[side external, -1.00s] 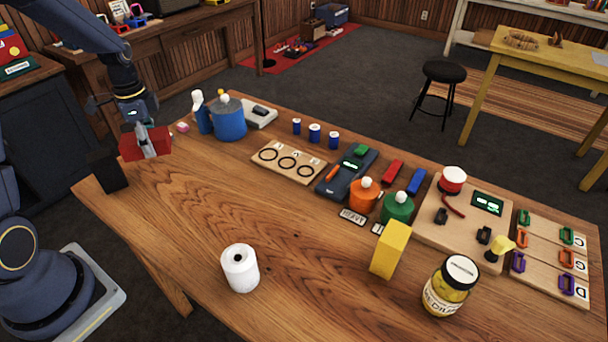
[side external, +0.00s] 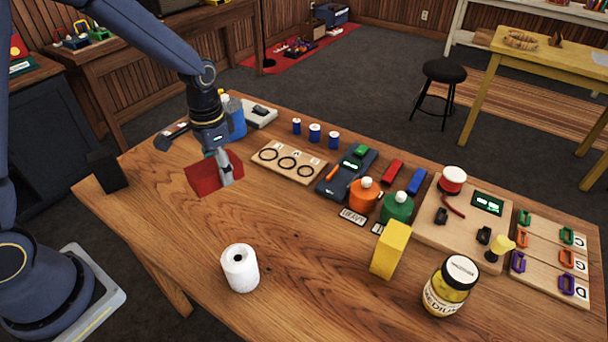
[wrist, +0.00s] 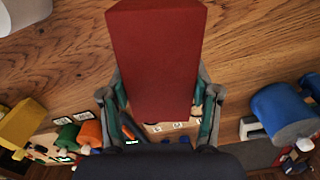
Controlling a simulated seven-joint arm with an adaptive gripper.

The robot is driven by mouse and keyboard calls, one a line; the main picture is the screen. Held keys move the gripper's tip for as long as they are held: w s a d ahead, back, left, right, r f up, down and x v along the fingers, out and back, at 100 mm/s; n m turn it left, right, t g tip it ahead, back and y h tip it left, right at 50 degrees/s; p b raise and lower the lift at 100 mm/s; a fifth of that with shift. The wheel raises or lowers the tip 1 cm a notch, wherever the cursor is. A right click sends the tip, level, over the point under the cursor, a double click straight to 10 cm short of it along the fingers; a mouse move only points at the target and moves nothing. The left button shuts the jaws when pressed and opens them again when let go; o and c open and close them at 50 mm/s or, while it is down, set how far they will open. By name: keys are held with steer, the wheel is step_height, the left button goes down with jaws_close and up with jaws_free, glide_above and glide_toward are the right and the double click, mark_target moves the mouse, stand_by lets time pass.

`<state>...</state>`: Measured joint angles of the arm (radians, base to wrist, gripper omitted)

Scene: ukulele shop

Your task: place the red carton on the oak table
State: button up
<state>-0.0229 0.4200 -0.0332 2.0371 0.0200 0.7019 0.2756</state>
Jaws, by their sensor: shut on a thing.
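The red carton (side external: 203,178) is held in my gripper (side external: 224,168), over the left part of the oak table (side external: 190,240). My gripper is shut on the carton, with a finger on each side of it, as the wrist view shows (wrist: 157,95). The carton looks close above the tabletop; I cannot tell from these views whether its underside touches the wood. In the wrist view the carton hides much of what lies beyond it.
A white paper roll (side external: 240,268) stands near the front. A board with three rings (side external: 290,161) lies right of the carton. A blue pot (side external: 237,120) stands behind my gripper. A yellow block (side external: 391,249) and a jar (side external: 452,287) stand at the right. The wood around the roll is bare.

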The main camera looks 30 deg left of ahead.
mark_target(202, 163)
steer(key=n, duration=0.3)
steer(key=shift+w+a, duration=0.1)
steer(key=shift+w, duration=0.15)
steer(key=m, duration=0.3)
steer(key=shift+s, duration=0.3)
steer(key=a+m, duration=0.1)
steer(key=s+a+m, duration=0.1)
steer(key=a+m, duration=0.1)
steer(key=shift+s+a+r+m, duration=0.15)
steer(key=shift+r+m, duration=0.2)
steer(key=shift+m, duration=0.05)
steer(key=s+a+r, duration=0.1)
steer(key=s+a, duration=0.2)
steer(key=a, duration=0.4)
steer(key=s+a+r, duration=0.2)
steer(key=s+a, duration=0.2)
steer(key=a, duration=0.3)
steer(key=shift+a+m, duration=0.2)
steer(key=shift+m, duration=0.2)
